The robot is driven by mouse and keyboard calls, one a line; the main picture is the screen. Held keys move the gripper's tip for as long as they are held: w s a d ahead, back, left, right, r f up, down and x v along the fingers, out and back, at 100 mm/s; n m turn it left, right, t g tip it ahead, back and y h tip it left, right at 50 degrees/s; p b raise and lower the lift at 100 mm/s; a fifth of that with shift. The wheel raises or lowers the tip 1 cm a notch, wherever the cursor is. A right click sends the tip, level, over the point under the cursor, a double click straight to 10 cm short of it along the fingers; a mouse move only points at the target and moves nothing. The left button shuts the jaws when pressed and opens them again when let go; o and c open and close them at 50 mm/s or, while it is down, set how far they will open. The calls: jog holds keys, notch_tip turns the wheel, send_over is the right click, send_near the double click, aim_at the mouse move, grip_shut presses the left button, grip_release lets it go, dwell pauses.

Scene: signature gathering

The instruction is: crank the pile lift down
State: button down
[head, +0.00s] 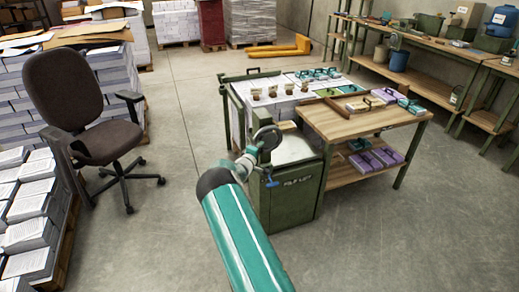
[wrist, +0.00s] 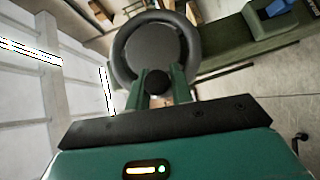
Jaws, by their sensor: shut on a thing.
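The pile lift is a green metal cabinet (head: 290,205) with a lettered plate on its front, in the middle of the head view. A dark round handwheel (head: 267,136) stands at its upper left corner. My gripper (head: 252,152) reaches it from the lower left. In the wrist view the handwheel (wrist: 125,45) is a black ring with a dark disc inside. My gripper (wrist: 161,88) is shut on the wheel's dark knob (wrist: 156,82), which sits between the two green fingers at the rim's near side. The fingers partly hide the knob.
A blue handle (head: 271,182) sits on the cabinet front, below my gripper. A wooden-topped table (head: 345,122) with stamps and boxes adjoins the lift on the right. An office chair (head: 85,125) and paper stacks (head: 30,215) stand left. The floor between is clear.

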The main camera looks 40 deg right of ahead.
jog(key=shift+s+f, duration=0.15)
jog(key=shift+f, duration=0.1)
jog(key=c, duration=1.2)
grip_release()
jog(key=shift+c, duration=0.2)
jog(key=shift+r, duration=0.1)
jog(key=shift+a, duration=0.1)
jog(key=v, duration=1.3)
jog(key=shift+a, duration=0.3)
